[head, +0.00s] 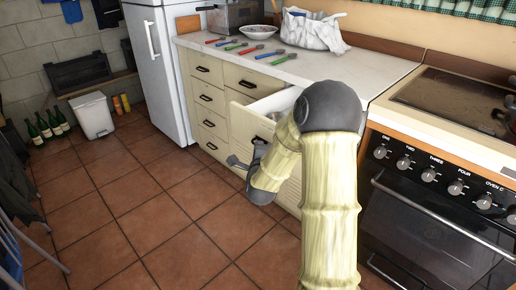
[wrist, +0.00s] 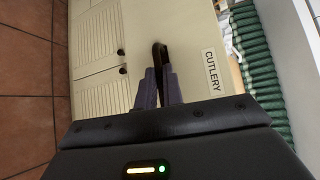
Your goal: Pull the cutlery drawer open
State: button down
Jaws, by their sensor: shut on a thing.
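The cutlery drawer (head: 247,124) is the top drawer of the right-hand column in the cream cabinet. It stands partly open, its front out from the cabinet and part of its pale inside showing in the head view. In the wrist view its cream front (wrist: 185,30) carries a CUTLERY label (wrist: 211,70) and a dark handle (wrist: 159,52). My gripper (wrist: 162,78) is shut on that handle, one finger on each side. In the head view my arm hides part of the drawer, and the fingertips on the handle are hard to make out.
The stove (head: 440,190) stands close on the right, the fridge (head: 160,75) on the left. The tiled floor (head: 150,200) before the cabinet is clear.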

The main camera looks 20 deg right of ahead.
jog(key=shift+s+f, duration=0.15)
jog(key=shift+f, duration=0.05)
jog(key=c, duration=1.5)
grip_release()
jog(key=shift+c, duration=0.2)
jog(key=shift+a+r, duration=0.1)
jog(key=b+v, duration=0.4)
jog(key=v, duration=0.4)
jog(key=shift+s+a+b, duration=0.15)
jog(key=shift+s+b, duration=0.15)
jog(key=shift+s, duration=0.1)
jog(key=b, duration=0.2)
jog(key=shift+s+b, duration=0.3)
jog(key=shift+b, duration=0.05)
